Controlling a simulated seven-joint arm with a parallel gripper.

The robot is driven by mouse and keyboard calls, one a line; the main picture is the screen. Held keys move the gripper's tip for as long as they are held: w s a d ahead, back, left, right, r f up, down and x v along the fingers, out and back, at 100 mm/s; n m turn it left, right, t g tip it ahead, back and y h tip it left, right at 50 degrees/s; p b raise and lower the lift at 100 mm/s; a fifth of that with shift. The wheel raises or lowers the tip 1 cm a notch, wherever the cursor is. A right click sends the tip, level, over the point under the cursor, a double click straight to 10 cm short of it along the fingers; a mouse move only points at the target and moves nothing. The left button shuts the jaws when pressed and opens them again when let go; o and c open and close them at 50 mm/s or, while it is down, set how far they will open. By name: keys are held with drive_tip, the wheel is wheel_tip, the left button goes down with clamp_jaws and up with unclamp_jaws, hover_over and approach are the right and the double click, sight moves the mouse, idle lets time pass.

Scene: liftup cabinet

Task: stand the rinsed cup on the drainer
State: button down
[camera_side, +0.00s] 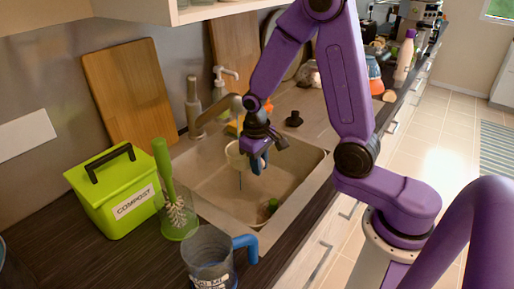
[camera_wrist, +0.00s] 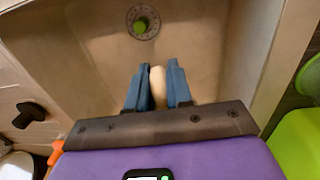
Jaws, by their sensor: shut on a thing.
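A pale cream cup (camera_side: 236,156) is over the sink basin in the side view, beside my gripper (camera_side: 259,163). A thin bluish line runs below it. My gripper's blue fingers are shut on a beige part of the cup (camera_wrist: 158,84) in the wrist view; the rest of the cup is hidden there. The fingers (camera_wrist: 157,86) are above the basin floor. A flat pale surface (camera_side: 312,112) behind the basin looks like the drainer, with a small black object (camera_side: 293,119) on it.
The sink (camera_side: 215,185) has a drain (camera_wrist: 143,22) with a green thing at it. A tap (camera_side: 212,110) stands behind the cup. A green compost bin (camera_side: 115,195), a brush in a clear holder (camera_side: 178,215) and a blue-handled jug (camera_side: 210,255) stand at the front left.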

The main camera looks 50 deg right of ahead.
drive_tip(key=s+d+r+m, duration=0.35)
drive_tip(key=d+m, duration=0.25)
drive_tip(key=d, duration=0.4)
drive_tip(key=s+d+r+m, duration=0.35)
drive_tip(key=d+m, duration=0.25)
drive_tip(key=d, duration=0.3)
drive_tip(key=s+d+r+m, duration=0.35)
drive_tip(key=d+m, duration=0.25)
drive_tip(key=d, duration=0.4)
hover_over(325, 128)
drive_tip(key=shift+y, duration=0.4)
drive_tip(key=f, duration=0.9)
drive_tip(key=shift+s+a+f, duration=0.25)
drive_tip(key=shift+s, duration=0.1)
drive_tip(key=shift+w+d+f, duration=0.25)
drive_tip(key=shift+d+f, duration=0.05)
drive_tip(key=shift+f, duration=1.8)
drive_tip(key=shift+f, duration=0.15)
